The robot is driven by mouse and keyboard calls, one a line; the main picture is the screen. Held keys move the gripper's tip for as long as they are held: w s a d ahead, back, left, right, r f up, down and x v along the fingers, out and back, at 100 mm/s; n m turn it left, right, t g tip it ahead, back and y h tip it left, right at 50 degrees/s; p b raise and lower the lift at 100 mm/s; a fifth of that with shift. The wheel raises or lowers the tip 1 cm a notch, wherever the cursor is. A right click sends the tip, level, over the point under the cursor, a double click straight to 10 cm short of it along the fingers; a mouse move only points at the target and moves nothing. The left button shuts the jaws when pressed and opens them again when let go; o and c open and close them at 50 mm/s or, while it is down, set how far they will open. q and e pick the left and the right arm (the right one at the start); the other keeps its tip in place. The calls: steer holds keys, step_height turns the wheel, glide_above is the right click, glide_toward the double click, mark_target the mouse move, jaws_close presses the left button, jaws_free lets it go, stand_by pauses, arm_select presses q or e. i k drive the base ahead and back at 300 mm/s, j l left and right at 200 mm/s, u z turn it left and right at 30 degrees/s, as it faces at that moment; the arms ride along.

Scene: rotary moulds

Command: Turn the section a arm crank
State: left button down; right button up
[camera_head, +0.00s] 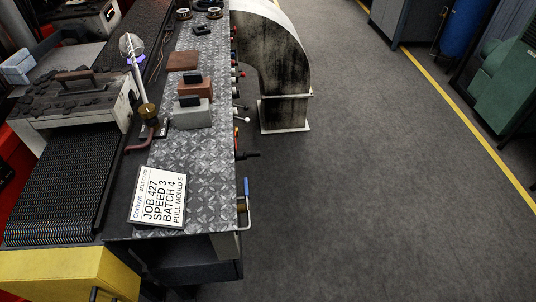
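No thing is visibly marked as section a, so I cannot tell which handle is its arm crank. A bent silver handle with a blue part (246,206) sticks out from the right side of the long bench, near its front corner. A black handle (247,155) juts out further back. A lever with a light knob (241,118) is beyond it. Several small red and black knobs (237,72) line the same side further back. A reddish bent handle (143,138) is on the bench top beside the belt machine. Neither of my grippers is in view.
The patterned metal bench top (205,150) holds a job card (158,197) and several blocks (193,112). A ribbed belt (60,185) and yellow box (70,272) lie left. A large stained duct (275,55) stands right of the bench. Grey floor (390,190) is clear to the right.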

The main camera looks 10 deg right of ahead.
mark_target(240, 156)
steer(key=u, duration=1.65)
steer(key=l, duration=1.6)
steer(key=k, duration=0.05)
